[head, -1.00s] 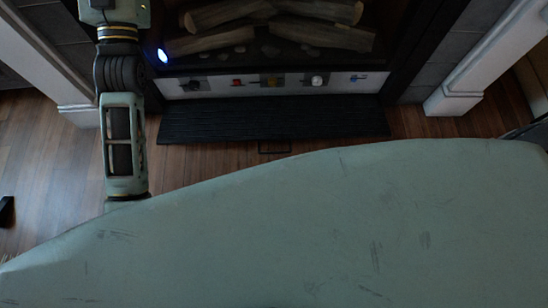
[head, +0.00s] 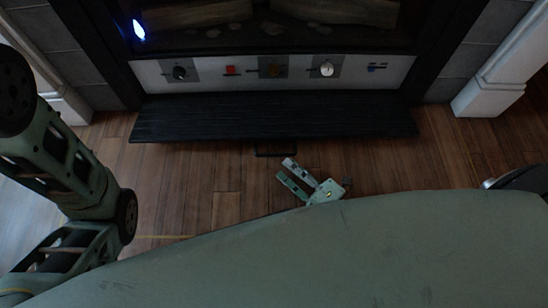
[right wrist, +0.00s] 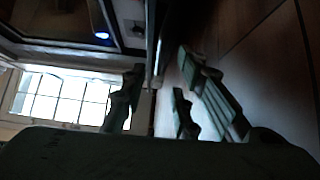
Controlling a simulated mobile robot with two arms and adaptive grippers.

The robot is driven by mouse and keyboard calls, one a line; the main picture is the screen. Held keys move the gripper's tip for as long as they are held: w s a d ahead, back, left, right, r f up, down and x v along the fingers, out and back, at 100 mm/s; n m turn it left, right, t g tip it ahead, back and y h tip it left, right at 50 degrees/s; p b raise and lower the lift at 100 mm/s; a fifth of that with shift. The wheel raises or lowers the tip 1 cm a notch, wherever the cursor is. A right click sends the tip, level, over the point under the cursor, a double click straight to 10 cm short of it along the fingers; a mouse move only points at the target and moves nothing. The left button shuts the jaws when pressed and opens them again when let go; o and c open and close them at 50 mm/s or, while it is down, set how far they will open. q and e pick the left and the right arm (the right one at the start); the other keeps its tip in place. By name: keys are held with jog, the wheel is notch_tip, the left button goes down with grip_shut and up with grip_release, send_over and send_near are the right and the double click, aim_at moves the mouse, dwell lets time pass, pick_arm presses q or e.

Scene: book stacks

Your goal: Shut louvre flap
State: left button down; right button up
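The louvre flap (head: 272,117) is a wide black ribbed panel. It stands open, folded down below the control strip of the fireplace, with a thin black handle (head: 275,153) at its front edge. My right gripper (head: 285,172) is just below the handle in the head view, pointing up and left. Its two fingers are spread, with nothing between them, and it looks apart from the handle. In the right wrist view the fingers (right wrist: 158,80) are also apart. My left gripper is out of view; only arm links show at the left.
Above the flap is a pale control strip (head: 330,72) with knobs and a red switch, then the firebox with logs (head: 340,12). White surround posts stand either side, the right one (head: 490,80) nearest. Wood floor (head: 410,160) is clear in front. A window (right wrist: 65,95) shows in the wrist view.

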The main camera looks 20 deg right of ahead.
aim_at(274, 154)
jog(key=b+x, duration=0.3)
jog(key=x, duration=0.3)
jog(key=shift+w+f, duration=0.1)
jog(key=shift+w, duration=0.05)
jog(key=shift+w+a, duration=0.3)
jog(key=shift+w, duration=0.1)
jog(key=shift+c, duration=0.3)
grip_shut()
